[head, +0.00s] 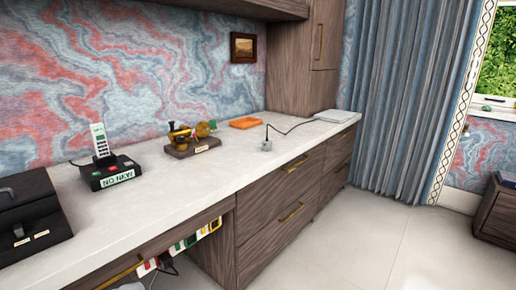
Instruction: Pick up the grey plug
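A small grey plug (266,145) stands on the white desk top (215,180), near its front edge and right of the middle of the picture. A dark cable runs from it back and to the right across the desk. My gripper does not show in the head view, so its place relative to the plug cannot be told.
A cordless phone on a black base (110,176), a brass instrument on a wooden stand (193,149) and an orange item (245,123) stand on the desk. A dark box (30,222) is at left. Wooden drawers (290,200) are below. Pale floor (385,245) is clear at right.

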